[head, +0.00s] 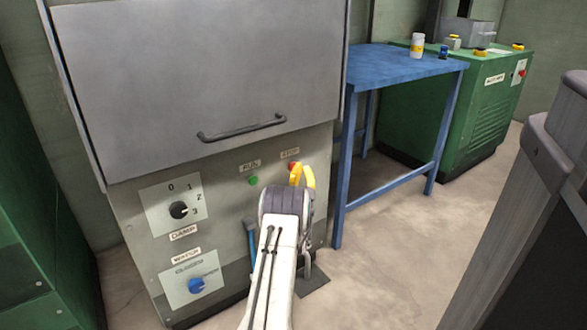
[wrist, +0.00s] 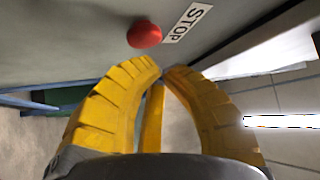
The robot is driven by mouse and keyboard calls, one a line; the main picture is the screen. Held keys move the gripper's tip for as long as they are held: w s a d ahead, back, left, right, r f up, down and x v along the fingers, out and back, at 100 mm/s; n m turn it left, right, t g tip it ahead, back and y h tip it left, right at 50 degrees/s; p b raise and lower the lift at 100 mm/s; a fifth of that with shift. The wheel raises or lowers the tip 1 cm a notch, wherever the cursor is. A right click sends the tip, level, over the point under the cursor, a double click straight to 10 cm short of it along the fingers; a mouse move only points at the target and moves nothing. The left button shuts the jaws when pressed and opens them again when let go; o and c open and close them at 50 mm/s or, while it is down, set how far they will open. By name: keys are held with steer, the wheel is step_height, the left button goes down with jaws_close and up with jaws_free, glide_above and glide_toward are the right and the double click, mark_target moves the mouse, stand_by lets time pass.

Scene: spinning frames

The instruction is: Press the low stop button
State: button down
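The red stop button (wrist: 145,34) is a round dome on the grey panel, beside a STOP label (wrist: 187,23) in the wrist view. In the head view the red button (head: 291,165) shows only in part, behind my yellow fingers and below its label. In the wrist view the button lies just beyond and slightly left of the fingertips. I see no contact with it. In the head view my gripper (head: 302,172) is right at the button.
A green button (head: 253,180) sits left of the red one. A dial (head: 179,210) and a blue knob (head: 196,285) are further left. A handled grey door (head: 240,131) is above. A blue table (head: 405,66) and a green machine (head: 489,108) with another red button (head: 522,73) stand right.

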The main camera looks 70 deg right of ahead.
steer(key=shift+w+d, duration=0.6)
steer(key=shift+w, duration=0.2)
stand_by(2.2)
